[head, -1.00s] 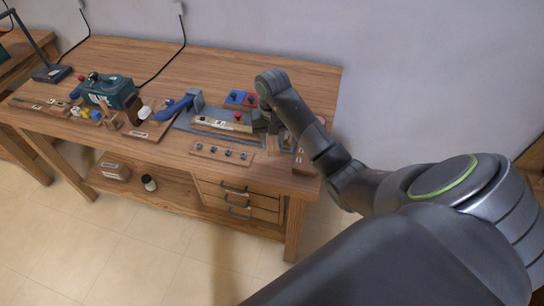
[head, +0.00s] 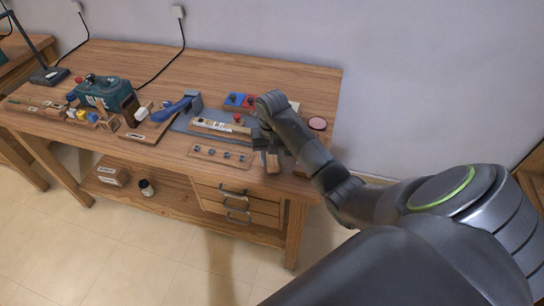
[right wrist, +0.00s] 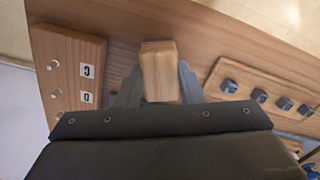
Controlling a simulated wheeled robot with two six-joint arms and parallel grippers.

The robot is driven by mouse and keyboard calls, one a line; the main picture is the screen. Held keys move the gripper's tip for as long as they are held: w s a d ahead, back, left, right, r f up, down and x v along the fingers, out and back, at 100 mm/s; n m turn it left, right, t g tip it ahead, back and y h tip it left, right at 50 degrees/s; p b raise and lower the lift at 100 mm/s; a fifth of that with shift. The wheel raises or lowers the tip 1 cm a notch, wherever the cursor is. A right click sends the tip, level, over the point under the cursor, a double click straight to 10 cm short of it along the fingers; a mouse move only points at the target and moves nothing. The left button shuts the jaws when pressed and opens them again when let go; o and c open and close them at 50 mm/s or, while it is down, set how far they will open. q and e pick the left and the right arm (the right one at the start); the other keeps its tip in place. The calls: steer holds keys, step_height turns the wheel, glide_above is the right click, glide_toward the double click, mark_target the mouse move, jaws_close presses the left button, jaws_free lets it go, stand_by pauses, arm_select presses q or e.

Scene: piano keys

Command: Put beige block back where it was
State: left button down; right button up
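The beige block (right wrist: 160,72) is a light wooden block seen between the two fingers of my right gripper (right wrist: 158,88) in the right wrist view. The fingers lie against its two sides, so the gripper looks shut on it. In the head view the block (head: 272,162) shows below my right gripper (head: 268,147), near the front right edge of the workbench. Whether it touches the bench top is not clear. My left gripper is not in view.
A board with several grey knobs (head: 221,154) lies left of the block. A board with white pegs and labels (right wrist: 72,75) lies on the other side. Blue and red pads (head: 240,100) and a pink round thing (head: 317,123) are farther back. The bench top (head: 150,62) is clear at the back.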

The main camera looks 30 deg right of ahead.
mark_target(272, 159)
steer(key=o, duration=0.4)
steer(key=shift+r, duration=0.1)
steer(key=shift+r+p, duration=0.1)
steer(key=shift+p, duration=0.2)
steer(key=shift+w+r, duration=0.1)
steer(key=shift+r, duration=0.15)
step_height(272, 159, up, 3)
steer(key=shift+r, duration=0.1)
step_height(272, 159, up, 8)
steer(key=p, duration=0.8)
steer(key=shift+r, duration=0.15)
